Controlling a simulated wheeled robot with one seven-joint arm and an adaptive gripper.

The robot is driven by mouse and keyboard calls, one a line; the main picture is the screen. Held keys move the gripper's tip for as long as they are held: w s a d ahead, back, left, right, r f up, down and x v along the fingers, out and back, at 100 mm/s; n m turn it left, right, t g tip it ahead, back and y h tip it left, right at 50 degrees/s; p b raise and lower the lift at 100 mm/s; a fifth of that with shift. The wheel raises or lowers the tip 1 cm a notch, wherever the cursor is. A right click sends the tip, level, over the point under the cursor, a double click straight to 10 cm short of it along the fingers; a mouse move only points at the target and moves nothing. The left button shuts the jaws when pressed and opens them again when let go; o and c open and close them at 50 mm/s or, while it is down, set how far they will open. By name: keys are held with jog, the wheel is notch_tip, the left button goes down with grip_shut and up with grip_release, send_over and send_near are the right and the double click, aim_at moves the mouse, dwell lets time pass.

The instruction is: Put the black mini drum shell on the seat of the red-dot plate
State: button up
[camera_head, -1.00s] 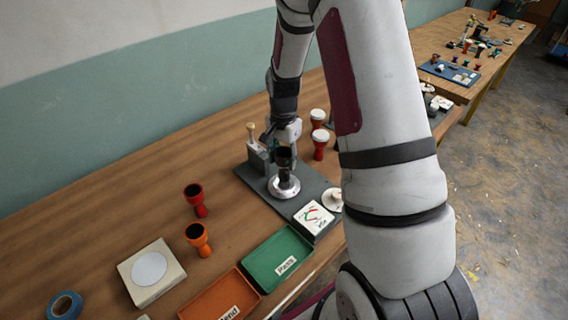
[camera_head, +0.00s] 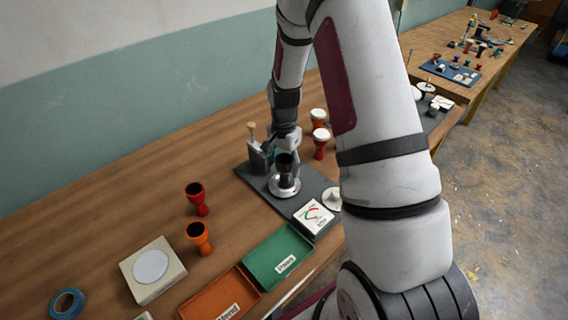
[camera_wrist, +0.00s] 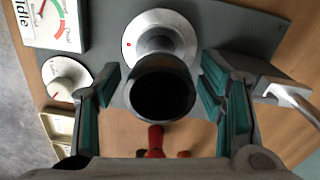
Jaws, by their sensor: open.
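The black mini drum shell (camera_head: 284,163) stands upright over the round silver seat of the red-dot plate (camera_head: 284,191). In the wrist view I look into the shell's dark open mouth (camera_wrist: 160,95). The silver plate (camera_wrist: 160,22) shows behind it, with a small red dot on its left side. My gripper (camera_wrist: 161,88) is open, with one teal-padded finger on each side of the shell and gaps showing between pads and shell. The shell's foot is mostly hidden in the wrist view; in the head view it appears to rest on the seat.
A grey base board (camera_head: 258,184) carries the plate, a lever device (camera_head: 257,153) and a dial box (camera_head: 313,217). Red (camera_head: 197,198) and orange (camera_head: 199,237) drums stand left. A green tray (camera_head: 277,255) and an orange tray (camera_head: 222,296) lie in front. Two white-topped drums stand behind.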

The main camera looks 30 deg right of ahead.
jog(key=s+a+r+n+t+b, duration=0.1)
jog(key=s+a+r, duration=0.1)
jog(key=r, duration=0.8)
jog(key=s+a+r+n, duration=0.1)
jog(key=a+r+n, duration=0.1)
jog(key=r, duration=0.8)
jog(key=s+a+r+n+t, duration=0.2)
jog(key=s+a+r+n, duration=0.2)
jog(key=s, duration=0.6)
jog(key=s+a+r+n+t, duration=0.2)
jog(key=s+a+r+n, duration=0.3)
jog(key=s, duration=0.4)
notch_tip(320, 180, up, 2)
jog(key=shift+s+a+r+n, duration=0.25)
jog(key=shift+s+n, duration=0.15)
jog(key=shift+n, duration=0.5)
